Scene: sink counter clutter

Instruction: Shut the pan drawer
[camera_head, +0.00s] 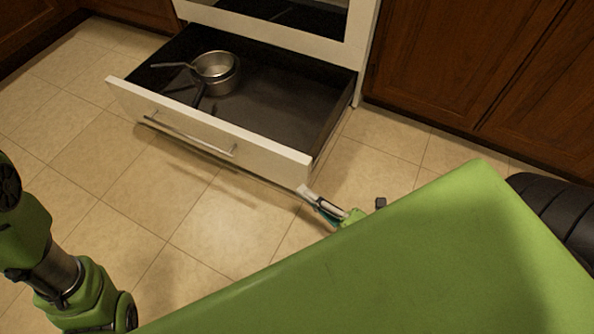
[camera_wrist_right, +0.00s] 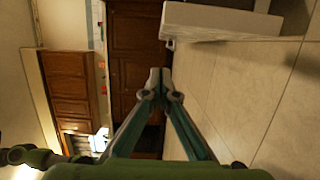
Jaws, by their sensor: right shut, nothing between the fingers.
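The pan drawer (camera_head: 215,128) is pulled out beneath the white oven, its white front standing well away from the oven body. A metal bar handle (camera_head: 188,134) runs along that front. My right gripper (camera_head: 304,191) is shut and empty, just in front of the drawer front's right end. Whether it touches the front cannot be told. In the right wrist view the closed fingertips (camera_wrist_right: 160,78) are below and left of a white panel that looks like the drawer front (camera_wrist_right: 221,21). My left arm shows at the left; its gripper is out of view.
Metal pans (camera_head: 217,71) lie in the left part of the drawer, handles extending outward. Brown cabinets (camera_head: 460,60) stand right of the oven (camera_head: 275,20). The tiled floor (camera_head: 150,195) in front of the drawer is clear. My green body covers the lower right.

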